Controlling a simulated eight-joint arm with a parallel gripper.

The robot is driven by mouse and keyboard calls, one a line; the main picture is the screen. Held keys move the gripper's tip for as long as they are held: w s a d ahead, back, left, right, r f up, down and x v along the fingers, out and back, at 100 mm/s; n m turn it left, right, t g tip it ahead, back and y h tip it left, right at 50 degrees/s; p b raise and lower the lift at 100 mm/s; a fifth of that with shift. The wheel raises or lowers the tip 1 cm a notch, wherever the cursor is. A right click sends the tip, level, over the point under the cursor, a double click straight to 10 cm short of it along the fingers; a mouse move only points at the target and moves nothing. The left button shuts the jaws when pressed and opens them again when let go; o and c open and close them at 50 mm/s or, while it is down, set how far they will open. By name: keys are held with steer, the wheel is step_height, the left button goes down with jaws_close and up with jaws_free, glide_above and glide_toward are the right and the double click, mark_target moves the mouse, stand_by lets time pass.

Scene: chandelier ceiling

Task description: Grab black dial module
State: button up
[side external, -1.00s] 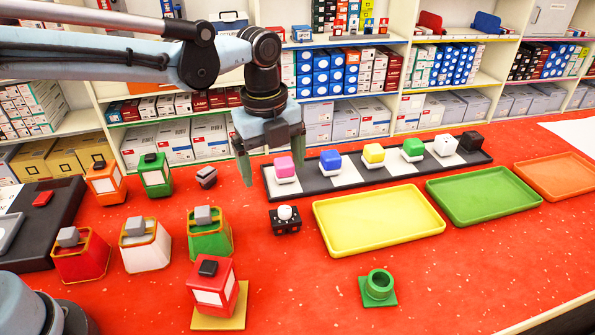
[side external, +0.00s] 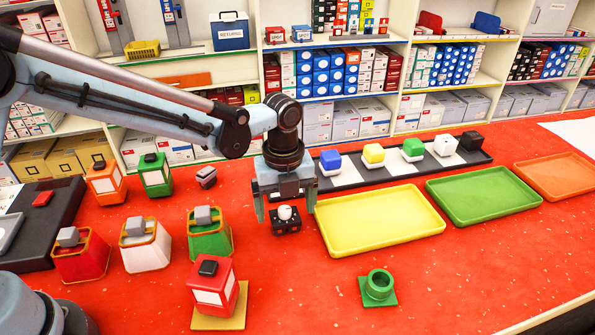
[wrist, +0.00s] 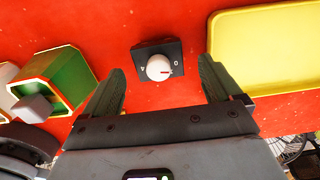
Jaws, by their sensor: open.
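The black dial module (side external: 285,226) is a small black block with a white round knob, sitting on the red table left of the yellow tray. In the wrist view the dial module (wrist: 158,62) lies just beyond my fingertips, roughly centred between them, with a red mark on its knob. My gripper (side external: 286,213) is open and empty, with its fingers on either side of the module in the side view. The wrist view shows the two green-grey fingers (wrist: 162,75) spread apart. I cannot tell the exact height of the fingertips above the table.
The yellow tray (side external: 380,246) lies close on the right. A green and white box (side external: 208,243) stands to the left, and a red box (side external: 212,289) nearer the front. A black and white strip with coloured cubes (side external: 459,160) lies behind. The table in front of the module is clear.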

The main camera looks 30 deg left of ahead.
mark_target(285, 222)
steer(key=shift+a+f, duration=0.1)
steer(key=shift+f, duration=1.7)
steer(key=c, duration=1.1)
steer(key=shift+o, duration=0.2)
steer(key=shift+r, duration=0.1)
